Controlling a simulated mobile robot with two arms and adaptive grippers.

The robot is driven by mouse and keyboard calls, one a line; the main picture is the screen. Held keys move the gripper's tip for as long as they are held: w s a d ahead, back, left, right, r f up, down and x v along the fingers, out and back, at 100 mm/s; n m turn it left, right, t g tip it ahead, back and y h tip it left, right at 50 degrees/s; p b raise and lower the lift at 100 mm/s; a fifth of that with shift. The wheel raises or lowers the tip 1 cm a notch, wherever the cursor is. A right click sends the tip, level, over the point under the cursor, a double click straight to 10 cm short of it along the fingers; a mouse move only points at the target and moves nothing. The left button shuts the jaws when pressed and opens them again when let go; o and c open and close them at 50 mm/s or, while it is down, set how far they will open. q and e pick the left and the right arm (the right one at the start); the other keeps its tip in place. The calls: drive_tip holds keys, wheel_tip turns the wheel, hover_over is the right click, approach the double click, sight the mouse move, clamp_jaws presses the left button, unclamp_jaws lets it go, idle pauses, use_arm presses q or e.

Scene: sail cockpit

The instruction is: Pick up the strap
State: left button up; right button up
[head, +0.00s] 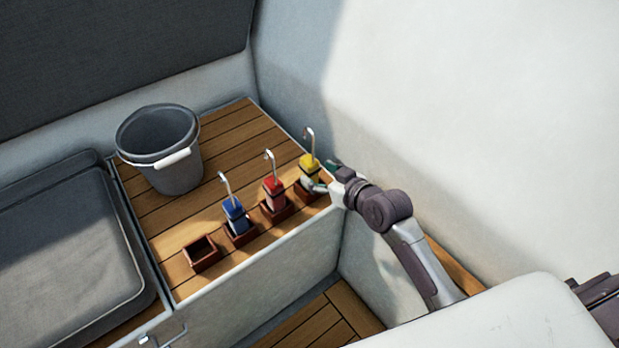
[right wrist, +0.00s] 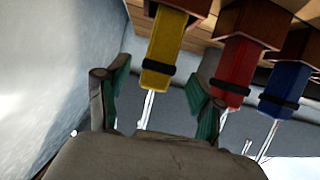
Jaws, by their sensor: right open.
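Three bundled straps with metal hooks stand upright in small brown boxes on the wooden seat top: a blue strap (head: 236,217), a red strap (head: 273,193) and a yellow strap (head: 309,168). My right gripper (head: 322,178) is open at the yellow strap, at its right side in the head view. In the right wrist view the picture is upside down. There the yellow strap (right wrist: 168,45) shows between the two teal-padded fingers (right wrist: 158,92), which look apart from it. The red strap (right wrist: 234,72) and blue strap (right wrist: 286,88) are to the right. My left gripper is out of view.
An empty brown box (head: 201,253) ends the row at the front left. A grey bucket (head: 160,150) with a white handle stands behind the row. A dark cushion (head: 65,250) lies at left. The white wall (head: 450,110) rises close to my right arm.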

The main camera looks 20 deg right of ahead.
sight(315, 171)
drive_tip(key=b+x, duration=0.1)
drive_tip(key=x, duration=0.4)
drive_tip(key=shift+d, duration=0.1)
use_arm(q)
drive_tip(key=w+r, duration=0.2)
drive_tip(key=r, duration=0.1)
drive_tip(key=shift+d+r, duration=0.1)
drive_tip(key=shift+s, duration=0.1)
use_arm(e)
clamp_jaws()
